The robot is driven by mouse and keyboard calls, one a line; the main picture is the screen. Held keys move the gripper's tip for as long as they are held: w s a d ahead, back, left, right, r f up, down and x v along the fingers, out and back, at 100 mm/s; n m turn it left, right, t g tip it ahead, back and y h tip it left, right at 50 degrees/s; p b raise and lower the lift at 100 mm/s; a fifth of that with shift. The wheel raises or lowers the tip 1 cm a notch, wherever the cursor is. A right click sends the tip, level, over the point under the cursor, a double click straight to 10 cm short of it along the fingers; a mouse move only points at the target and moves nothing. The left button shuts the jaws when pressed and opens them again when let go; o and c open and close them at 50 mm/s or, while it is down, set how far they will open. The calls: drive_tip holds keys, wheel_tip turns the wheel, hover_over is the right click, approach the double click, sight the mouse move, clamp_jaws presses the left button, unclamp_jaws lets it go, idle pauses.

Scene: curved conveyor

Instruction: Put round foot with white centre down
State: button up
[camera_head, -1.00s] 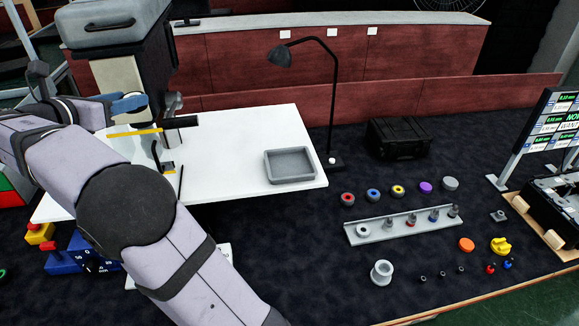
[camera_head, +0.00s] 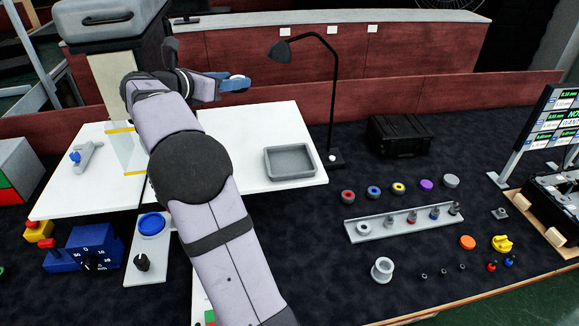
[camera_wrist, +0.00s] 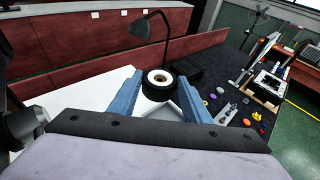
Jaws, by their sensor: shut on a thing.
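The round foot with the white centre (camera_wrist: 158,84), a black ring around a white middle, is held between the blue fingers of my gripper (camera_wrist: 158,97) in the wrist view. In the head view my gripper (camera_head: 236,84) is raised above the back of the white table (camera_head: 225,135), left of the lamp; I cannot make out the foot there. The fingers are shut on the foot. The grey tray (camera_head: 267,172) on the table's right part looks empty in the head view; in the wrist view it shows partly (camera_wrist: 178,110), beyond the fingers.
A black desk lamp (camera_head: 334,100) stands right of the table, and a black case (camera_head: 400,135) behind. Right of the table are several coloured round parts (camera_head: 398,188) and a grey rack (camera_head: 375,231) with small parts. A clear panel (camera_head: 126,150) stands on the table's left part.

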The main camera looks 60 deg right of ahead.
sight(248, 89)
drive_tip(key=shift+m+g, duration=0.3)
drive_tip(key=shift+g, duration=0.1)
drive_tip(key=d, duration=0.1)
drive_tip(key=s+d+f, duration=0.2)
drive_tip(key=shift+s+d+f+b, duration=0.15)
drive_tip(key=shift+s+d+b, duration=0.15)
drive_tip(key=shift+b, duration=0.1)
drive_tip(key=shift+s+d+f+n+t+b, duration=0.5)
drive_tip(key=shift+s+d+f+b, duration=0.85)
drive_tip(key=shift+f, duration=3.55)
drive_tip(key=shift+s+d+f+n+t+b, duration=0.3)
drive_tip(key=shift+d+f+t+b, duration=0.5)
drive_tip(key=shift+d+f, duration=2.75)
drive_tip(key=shift+s+d+f+n+t+b, duration=0.25)
drive_tip(key=shift+s+f+n+t+b, duration=0.65)
drive_tip(key=shift+f, duration=5.4)
drive_tip(key=shift+w+m+g+b, duration=0.2)
drive_tip(key=shift+m+g+b, duration=0.2)
drive_tip(key=shift+g, duration=0.1)
drive_tip(key=shift+f, duration=0.3)
drive_tip(key=o, duration=1.1)
drive_tip(key=shift+a+r, duration=0.1)
drive_tip(key=shift+r, duration=0.2)
